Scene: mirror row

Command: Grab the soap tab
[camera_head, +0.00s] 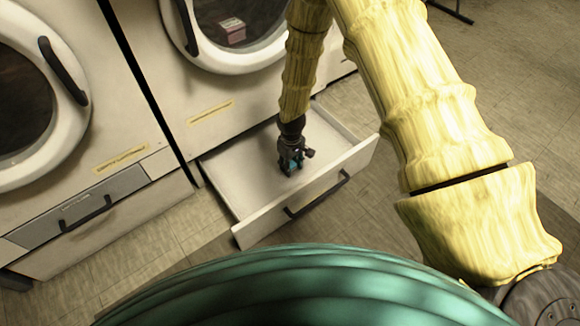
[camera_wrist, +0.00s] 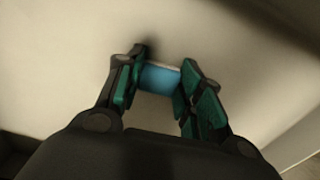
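The soap tab (camera_wrist: 161,79) is a small blue block with a pale upper edge, seen in the wrist view between my two fingertips. My gripper (camera_wrist: 160,84) has its dark fingers with teal pads drawn inward, one against each side of the tab. In the head view my gripper (camera_head: 290,165) points down into the open white drawer (camera_head: 245,187), near its middle. The tab is not clearly visible there behind the fingers. I cannot tell whether it rests on the drawer floor or is slightly raised.
The drawer's front panel with a black handle (camera_head: 318,196) stands nearest me, and low walls surround my gripper. White washers with round doors (camera_head: 225,30) stand behind and left. A closed drawer (camera_head: 95,225) is at left.

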